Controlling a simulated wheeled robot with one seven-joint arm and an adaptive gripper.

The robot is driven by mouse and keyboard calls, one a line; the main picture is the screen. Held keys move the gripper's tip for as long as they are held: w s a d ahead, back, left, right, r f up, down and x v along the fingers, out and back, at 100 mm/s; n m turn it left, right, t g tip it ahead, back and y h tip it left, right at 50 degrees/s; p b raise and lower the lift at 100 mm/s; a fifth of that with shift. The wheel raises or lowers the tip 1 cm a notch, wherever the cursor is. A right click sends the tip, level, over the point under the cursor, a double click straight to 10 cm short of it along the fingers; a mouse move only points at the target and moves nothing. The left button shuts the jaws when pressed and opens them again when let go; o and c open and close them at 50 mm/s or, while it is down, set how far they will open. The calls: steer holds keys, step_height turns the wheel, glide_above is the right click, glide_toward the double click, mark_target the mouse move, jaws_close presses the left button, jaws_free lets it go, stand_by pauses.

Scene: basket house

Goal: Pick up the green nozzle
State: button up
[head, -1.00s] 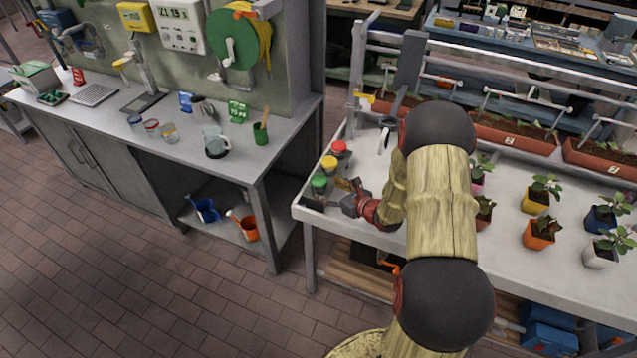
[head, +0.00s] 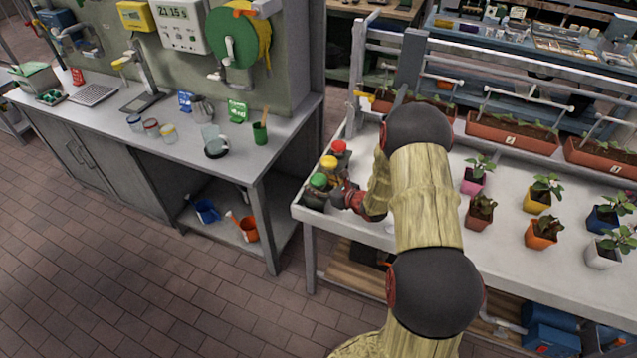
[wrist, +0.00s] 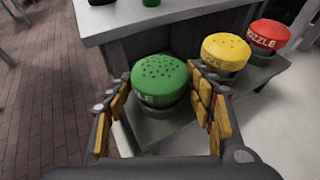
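The green nozzle (wrist: 159,80) is a round cap with small holes on top. In the wrist view it lies between the two open fingers of my gripper (wrist: 165,108), with a gap visible at least on the left. In the head view the green nozzle (head: 318,181) is at the near left corner of the white bench, and my gripper (head: 330,193) is right at it. The yellow nozzle (wrist: 226,52) is close behind my right finger. The red nozzle (wrist: 268,35) is farther right. The lower part of the green nozzle is partly hidden.
The nozzles sit in a row on a grey holder (wrist: 262,72) on the white bench (head: 400,232). Potted plants (head: 537,200) stand on the bench to the right. A grey workbench (head: 190,150) stands to the left, across a gap.

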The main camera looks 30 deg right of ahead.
mark_target(319, 177)
steer(key=c, duration=0.8)
steer(key=shift+r, duration=0.1)
steer(key=shift+r, duration=0.55)
step_height(319, 177, up, 2)
steer(key=shift+r+p, duration=0.25)
steer(key=shift+p, duration=0.35)
steer(key=r+p+v, duration=0.1)
steer(key=v, duration=0.4)
steer(key=w+r+p+v, duration=0.1)
steer(key=v, duration=0.5)
steer(key=d+r+p+v, duration=0.1)
steer(key=v, duration=0.4)
steer(key=shift+r, duration=0.15)
